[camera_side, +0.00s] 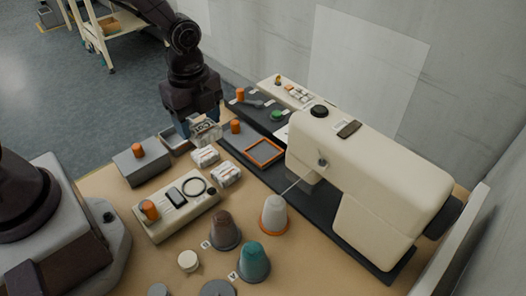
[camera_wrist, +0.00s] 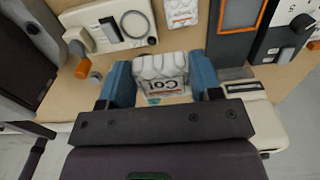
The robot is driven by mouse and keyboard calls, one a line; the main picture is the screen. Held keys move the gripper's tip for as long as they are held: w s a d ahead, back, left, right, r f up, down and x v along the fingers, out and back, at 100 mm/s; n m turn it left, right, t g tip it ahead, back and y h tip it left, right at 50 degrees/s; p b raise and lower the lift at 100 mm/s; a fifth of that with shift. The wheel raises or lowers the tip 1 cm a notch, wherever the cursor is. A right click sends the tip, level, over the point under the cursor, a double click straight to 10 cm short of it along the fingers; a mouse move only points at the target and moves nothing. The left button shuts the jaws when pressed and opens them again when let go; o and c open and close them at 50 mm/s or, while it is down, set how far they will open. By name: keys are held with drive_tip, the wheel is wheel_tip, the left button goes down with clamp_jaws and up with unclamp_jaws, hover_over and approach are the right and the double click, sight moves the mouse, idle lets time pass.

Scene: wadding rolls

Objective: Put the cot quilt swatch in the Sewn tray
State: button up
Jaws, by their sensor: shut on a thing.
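My gripper (camera_wrist: 160,78) is shut on the cot quilt swatch (camera_wrist: 163,66), a white quilted piece with a label reading "Cot", held between the two blue fingers. In the side view my gripper (camera_side: 203,134) holds the swatch (camera_side: 208,129) near the far edge of the table, above the level of two other white wrapped swatches (camera_side: 205,157) lying in front of it. A shallow grey tray (camera_side: 171,139) shows partly behind and left of the gripper. I cannot read any "Sewn" label, so I cannot tell whether this is the Sewn tray.
A cream sewing machine (camera_side: 365,175) stands at right on a dark base, with an orange frame (camera_side: 264,152) at its left. A grey box (camera_side: 141,165) with an orange knob, a cream control panel (camera_side: 176,211) and several cones (camera_side: 253,262) occupy the table.

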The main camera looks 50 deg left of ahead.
drive_tip(key=w+f, duration=0.4)
drive_tip(key=w, duration=0.5)
hover_over(258, 149)
drive_tip(key=f, duration=0.5)
drive_tip(key=shift+s+a, duration=0.1)
drive_tip(key=shift+s, duration=0.3)
drive_tip(key=shift+w+f, duration=0.25)
drive_tip(key=shift+f, duration=0.65)
drive_tip(key=shift+w+f, duration=0.2)
drive_tip(key=shift+f, duration=0.7)
drive_tip(key=shift+f, duration=0.1)
drive_tip(key=shift+f, duration=0.15)
drive_tip(key=o, duration=1)
